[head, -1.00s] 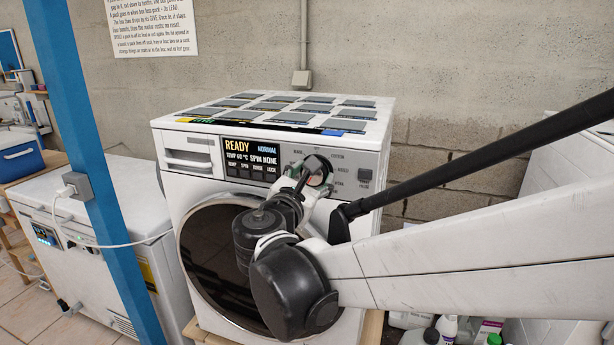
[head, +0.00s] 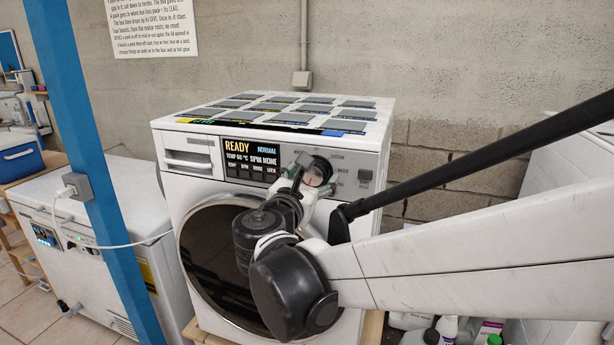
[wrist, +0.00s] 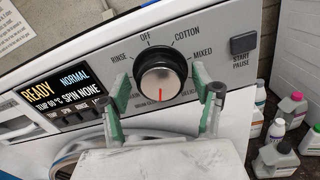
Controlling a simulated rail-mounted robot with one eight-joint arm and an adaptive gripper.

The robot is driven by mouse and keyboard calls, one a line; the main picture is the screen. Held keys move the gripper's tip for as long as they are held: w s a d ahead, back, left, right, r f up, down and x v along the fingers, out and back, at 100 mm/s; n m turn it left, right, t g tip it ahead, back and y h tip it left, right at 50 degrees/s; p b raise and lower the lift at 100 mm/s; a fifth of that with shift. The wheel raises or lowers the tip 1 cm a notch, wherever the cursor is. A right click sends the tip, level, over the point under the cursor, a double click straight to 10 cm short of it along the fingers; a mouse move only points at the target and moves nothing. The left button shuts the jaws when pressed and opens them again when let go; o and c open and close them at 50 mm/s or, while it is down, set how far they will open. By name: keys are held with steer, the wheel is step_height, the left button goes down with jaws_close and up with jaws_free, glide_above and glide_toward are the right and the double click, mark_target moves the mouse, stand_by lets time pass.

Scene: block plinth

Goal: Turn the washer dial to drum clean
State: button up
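The washer dial (wrist: 161,72) is a round dark knob with a silver face and a red pointer line. In the wrist view the line points down, toward my gripper. Labels around it read RINSE, OFF, COTTON and MIXED; the lower labels are small and partly hidden. My gripper (wrist: 161,82) is open, with one green-grey finger on each side of the dial and a visible gap to it on both sides. The washer display (wrist: 62,92) reads READY, NORMAL, SPIN NONE. In the head view my gripper (head: 311,172) is at the washer's control panel.
The START PAUSE button (wrist: 243,44) is right of the dial. The washer's round door (head: 212,255) is below the panel. Several bottles (wrist: 277,150) stand low at the right. A blue post (head: 85,150) and a white chest unit (head: 115,215) are at the left.

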steer(key=v, duration=1.2)
stand_by(0.3)
steer(key=s+d+f+m+g, duration=0.2)
steer(key=d+f+m+g, duration=0.3)
steer(key=d, duration=0.4)
steer(key=s+d+f+m+g, duration=0.2)
steer(key=d+f+m, duration=0.2)
steer(key=d+m, duration=0.4)
steer(key=s+d+f+m+g+y, duration=0.1)
steer(key=s+d+f+m+y, duration=0.1)
steer(key=s+m, duration=0.3)
steer(key=s+d+f+m+g+y, duration=0.1)
steer(key=s+d+f+m+y, duration=0.2)
steer(key=m, duration=0.9)
steer(key=shift+s+f+g+y, duration=0.4)
steer(key=shift+s+f, duration=0.05)
steer(key=shift+s, duration=0.7)
steer(key=shift+d, duration=0.1)
